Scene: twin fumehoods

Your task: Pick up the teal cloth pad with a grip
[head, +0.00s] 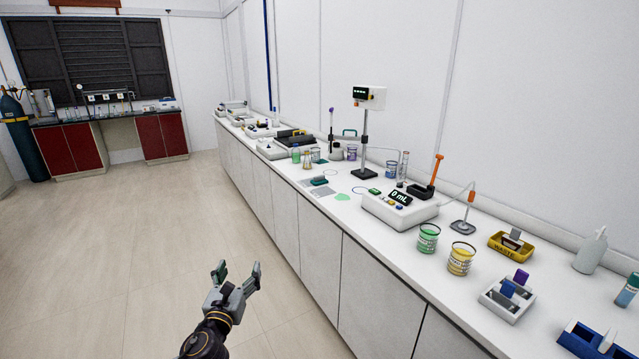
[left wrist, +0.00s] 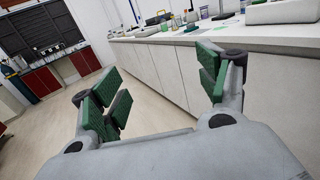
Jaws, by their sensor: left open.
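A small teal pad with a darker top (head: 319,181) lies on the white bench, next to grey squares near the front edge. It looks like the cloth pad with a grip, but its grip is too small to make out clearly. My left gripper (head: 237,272) is open and empty, over the floor in front of the bench and well apart from the pad. The left wrist view shows its green-padded fingers (left wrist: 155,85) spread, with nothing between them. My right gripper is out of view.
The long white bench (head: 400,262) runs along the right wall. A light green patch (head: 343,197), a balance-like device (head: 400,208), green (head: 428,238) and yellow (head: 461,258) beakers and a yellow waste tray (head: 511,246) are on it. The floor (head: 130,240) at left is clear.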

